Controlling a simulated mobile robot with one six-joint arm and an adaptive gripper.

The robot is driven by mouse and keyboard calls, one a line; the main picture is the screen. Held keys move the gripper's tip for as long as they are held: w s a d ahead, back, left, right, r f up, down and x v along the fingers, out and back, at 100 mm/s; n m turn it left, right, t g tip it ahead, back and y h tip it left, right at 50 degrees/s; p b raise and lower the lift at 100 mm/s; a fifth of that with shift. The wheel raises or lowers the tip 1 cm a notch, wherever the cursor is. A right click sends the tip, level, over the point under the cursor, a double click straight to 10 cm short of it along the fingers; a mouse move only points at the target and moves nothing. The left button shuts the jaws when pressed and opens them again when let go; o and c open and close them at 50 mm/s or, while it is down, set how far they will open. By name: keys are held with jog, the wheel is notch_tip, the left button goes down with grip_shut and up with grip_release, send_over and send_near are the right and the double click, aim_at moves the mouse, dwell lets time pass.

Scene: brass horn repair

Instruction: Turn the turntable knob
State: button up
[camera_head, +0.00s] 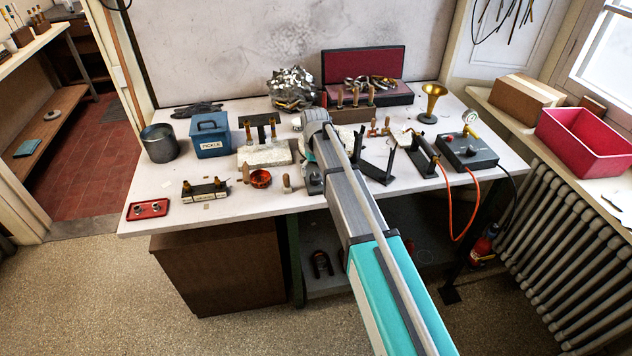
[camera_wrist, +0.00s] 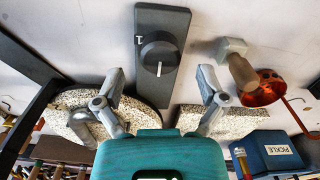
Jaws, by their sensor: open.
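A speckled round slab, perhaps the turntable (camera_wrist: 73,127), lies behind the left finger and is partly hidden. In the head view the control box (camera_head: 314,186) shows only in part beside my arm, which hides most of my gripper.
A black stand (camera_head: 376,165) rises close to my arm's right. The blue "PICKLE" box (camera_head: 210,135) stands farther left.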

jog(key=shift+f+b, duration=1.15)
jog(key=shift+f, duration=0.3)
